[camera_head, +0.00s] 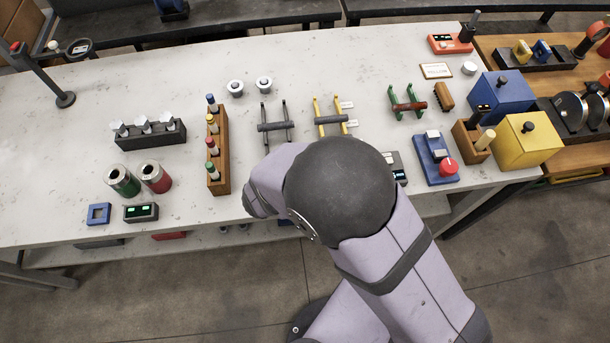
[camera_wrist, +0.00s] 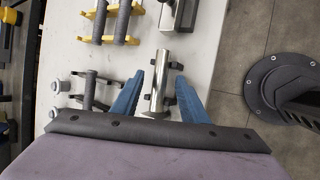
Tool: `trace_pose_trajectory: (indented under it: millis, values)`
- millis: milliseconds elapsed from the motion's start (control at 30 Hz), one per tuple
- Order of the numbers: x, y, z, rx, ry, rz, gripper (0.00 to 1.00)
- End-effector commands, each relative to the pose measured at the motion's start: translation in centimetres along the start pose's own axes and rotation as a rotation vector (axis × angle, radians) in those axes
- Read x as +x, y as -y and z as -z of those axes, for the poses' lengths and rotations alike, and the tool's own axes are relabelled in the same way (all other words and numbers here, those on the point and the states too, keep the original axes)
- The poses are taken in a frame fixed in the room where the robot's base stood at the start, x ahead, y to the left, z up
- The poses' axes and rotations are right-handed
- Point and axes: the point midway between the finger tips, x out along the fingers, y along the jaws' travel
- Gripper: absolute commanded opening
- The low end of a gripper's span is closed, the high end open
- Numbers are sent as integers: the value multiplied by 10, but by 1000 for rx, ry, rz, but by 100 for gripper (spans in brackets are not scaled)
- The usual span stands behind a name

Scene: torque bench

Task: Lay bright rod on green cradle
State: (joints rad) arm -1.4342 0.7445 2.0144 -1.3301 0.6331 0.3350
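The bright rod (camera_wrist: 160,85) is a shiny metal bar with dark pieces at its sides, in the wrist view. My gripper (camera_wrist: 160,77) is open, with one blue finger on each side of the rod and a gap to each. In the head view my arm hides the rod and the gripper. The green cradle (camera_head: 392,97) stands on the bench right of my arm in the head view, with a dark reddish-brown bar (camera_head: 409,107) across it. The green cradle is not seen in the wrist view.
A yellow cradle (camera_head: 318,108) and a grey cradle (camera_head: 265,112) hold dark bars behind my arm. A blue device (camera_head: 434,165) with a red knob stands in front of the green cradle. A brown block (camera_head: 444,97) lies right of the green cradle.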

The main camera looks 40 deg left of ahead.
Motion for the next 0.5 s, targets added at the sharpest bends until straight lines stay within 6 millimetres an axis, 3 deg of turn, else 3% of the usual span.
trace_pose_trajectory:
  millis: [100, 267, 500]
  values:
    - [0, 0, 0, 0, 0, 0, 40]
    - [0, 0, 0, 0, 0, 0, 2]
    - [-1, -1, 0, 0, 0, -2, 0]
